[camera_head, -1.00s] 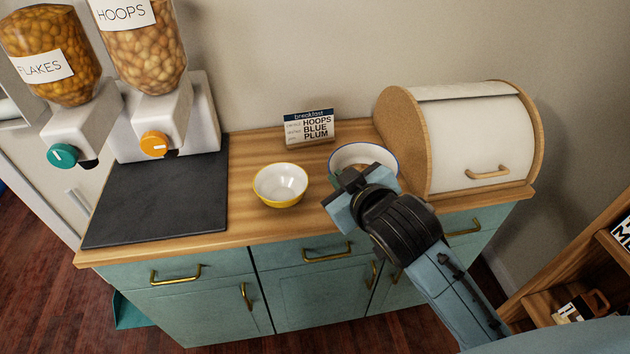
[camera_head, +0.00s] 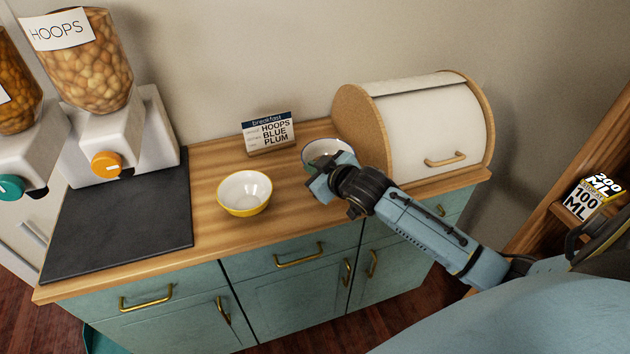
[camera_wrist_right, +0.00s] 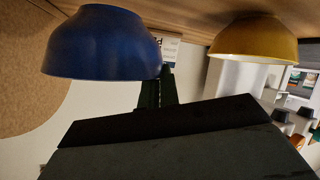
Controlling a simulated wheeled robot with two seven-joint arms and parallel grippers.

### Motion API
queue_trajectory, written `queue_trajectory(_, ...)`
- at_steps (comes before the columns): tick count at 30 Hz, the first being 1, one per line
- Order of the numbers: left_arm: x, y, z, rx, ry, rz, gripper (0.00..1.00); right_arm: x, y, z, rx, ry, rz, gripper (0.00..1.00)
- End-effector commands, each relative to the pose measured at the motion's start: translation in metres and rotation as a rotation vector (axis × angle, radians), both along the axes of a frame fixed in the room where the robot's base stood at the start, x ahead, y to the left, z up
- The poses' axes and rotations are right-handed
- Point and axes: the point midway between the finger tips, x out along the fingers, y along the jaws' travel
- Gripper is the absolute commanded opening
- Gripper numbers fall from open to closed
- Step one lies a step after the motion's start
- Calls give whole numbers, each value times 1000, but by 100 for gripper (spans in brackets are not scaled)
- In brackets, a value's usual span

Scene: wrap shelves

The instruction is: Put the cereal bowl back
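A yellow bowl (camera_head: 244,193) with a white inside stands upright and empty on the wooden counter (camera_head: 214,230). A white-lined bowl with a blue rim (camera_head: 322,147) stands to its right, by the bread bin, partly hidden by my right gripper (camera_head: 318,186). My right gripper is low, just in front of the blue-rimmed bowl and right of the yellow one. The right wrist view appears upside down; the blue bowl (camera_wrist_right: 100,45) and yellow bowl (camera_wrist_right: 255,40) are on either side of the dark fingers (camera_wrist_right: 157,92). Whether the fingers are open is unclear. My left gripper is out of view.
A breakfast card (camera_head: 270,133) reading HOOPS, BLUE, PLUM stands behind the bowls. A bread bin (camera_head: 430,125) with its lid down is at the right. A cereal dispenser (camera_head: 120,140) and dark mat (camera_head: 125,220) are at the left. A shelf with measure cards (camera_head: 590,197) is far right.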

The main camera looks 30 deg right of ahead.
Motion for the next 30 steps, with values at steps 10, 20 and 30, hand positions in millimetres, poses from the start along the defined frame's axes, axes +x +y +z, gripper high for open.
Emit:
queue_trajectory(10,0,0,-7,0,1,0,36,0,1,-36,-1,-2,1,0)
queue_trajectory(20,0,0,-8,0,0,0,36,-1,0,-40,-1,1,1,4)
queue_trajectory(30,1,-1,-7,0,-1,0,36,-1,0,-39,-1,1,1,25)
